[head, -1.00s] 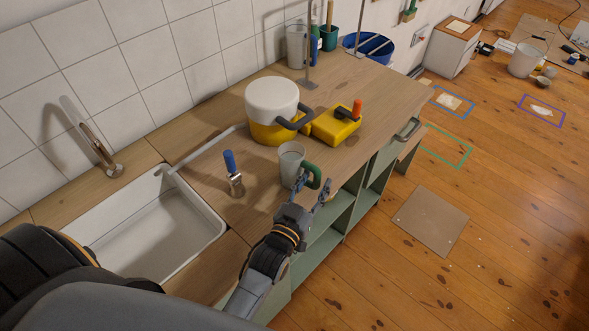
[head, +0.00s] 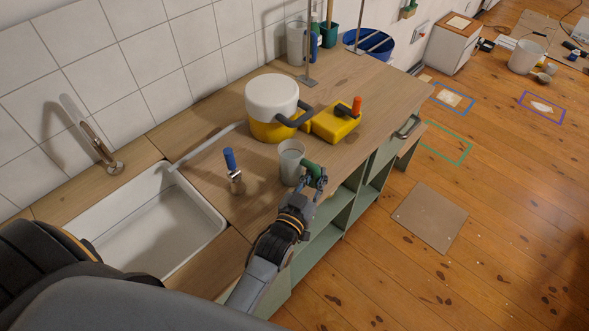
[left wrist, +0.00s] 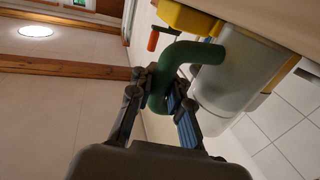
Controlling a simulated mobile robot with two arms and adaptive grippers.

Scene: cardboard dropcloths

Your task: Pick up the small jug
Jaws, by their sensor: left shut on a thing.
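The small jug (head: 290,160) is a pale grey cup with a green handle. It stands upright on the wooden worktop, near its front edge, in the head view. In the left wrist view the jug (left wrist: 238,80) shows sideways, with its curved green handle (left wrist: 195,52) between my fingers. My left gripper (head: 317,181) is shut on the handle from the front right. In the left wrist view the left gripper (left wrist: 165,95) has a finger on each side of the handle. My right gripper is not in view.
A white and yellow pot (head: 272,105) and a yellow box with an orange handle (head: 337,122) stand behind the jug. A white sink (head: 150,225) is at the left. Open shelves (head: 335,220) lie below the worktop edge.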

